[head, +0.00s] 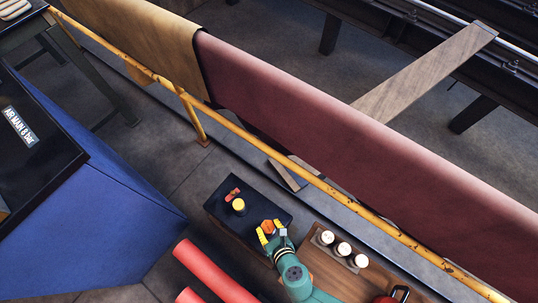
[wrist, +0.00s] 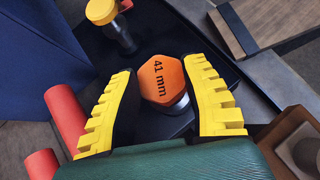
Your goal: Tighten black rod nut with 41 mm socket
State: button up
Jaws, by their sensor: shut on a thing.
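The 41 mm socket has an orange six-sided top marked "41 mm" (wrist: 160,79) and a metal body below it. It also shows in the head view (head: 268,227), at the lower right part of a black tray (head: 217,208). My gripper (head: 270,232) has its yellow fingers on either side of the socket and is shut on it; in the wrist view the fingers (wrist: 163,68) flank the orange top. Whether the socket still touches the tray I cannot tell. I cannot make out a black rod nut in either view.
A yellow-topped piece (head: 239,205) and a small red item (head: 233,193) are on the tray. A wooden board (head: 322,268) with white-topped cups is to the right. Red cylinders (head: 212,272) lie at lower left. A yellow rail (head: 245,135) with a red cloth (head: 330,140) runs behind.

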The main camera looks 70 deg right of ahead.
jog(key=shift+w+r+p, duration=0.1)
jog(key=shift+r+p, duration=1.75)
jog(key=shift+r, duration=0.25)
